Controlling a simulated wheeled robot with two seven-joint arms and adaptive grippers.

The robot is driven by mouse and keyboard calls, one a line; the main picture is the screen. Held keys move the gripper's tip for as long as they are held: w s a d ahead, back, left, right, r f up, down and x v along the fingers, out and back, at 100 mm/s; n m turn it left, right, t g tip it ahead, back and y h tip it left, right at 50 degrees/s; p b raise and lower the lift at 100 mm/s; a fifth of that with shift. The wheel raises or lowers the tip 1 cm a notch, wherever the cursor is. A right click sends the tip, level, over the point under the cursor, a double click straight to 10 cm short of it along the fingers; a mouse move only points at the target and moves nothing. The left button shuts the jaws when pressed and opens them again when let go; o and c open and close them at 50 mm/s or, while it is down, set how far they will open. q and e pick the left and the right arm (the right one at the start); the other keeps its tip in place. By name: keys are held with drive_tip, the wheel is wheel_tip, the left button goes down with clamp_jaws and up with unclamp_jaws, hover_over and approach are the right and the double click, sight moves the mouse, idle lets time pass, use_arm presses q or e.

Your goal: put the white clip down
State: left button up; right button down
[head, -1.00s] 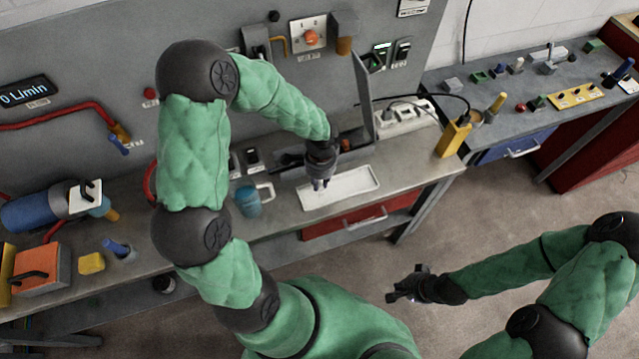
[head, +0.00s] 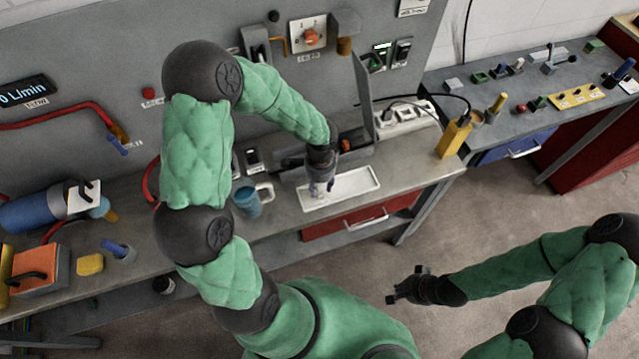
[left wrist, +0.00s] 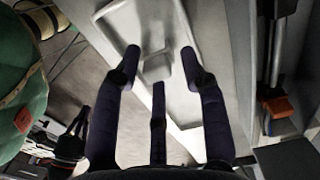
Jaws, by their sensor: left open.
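A small white block, which I take to be the white clip (left wrist: 157,68), lies in the white tray (left wrist: 215,105) in the left wrist view. The tray (head: 350,187) also shows on the bench in the head view. My left gripper (left wrist: 160,62) is over the tray with its dark fingers spread around the clip, with gaps between them and it. In the head view my left gripper (head: 320,188) is at the tray's left end and the clip is hard to make out. My right gripper (head: 408,287) is away from the bench, over the floor; its fingers are too small to judge.
A blue mug (head: 247,200) stands left of the tray. A grey upright panel (head: 363,95) and a white socket strip (head: 408,118) are behind it. A yellow box (head: 454,137) stands at the bench's right end. The bench in front of the tray is narrow.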

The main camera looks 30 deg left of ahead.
sight(320, 186)
use_arm(q)
wheel_tip(320, 186, up, 12)
drive_tip(key=p, duration=0.2)
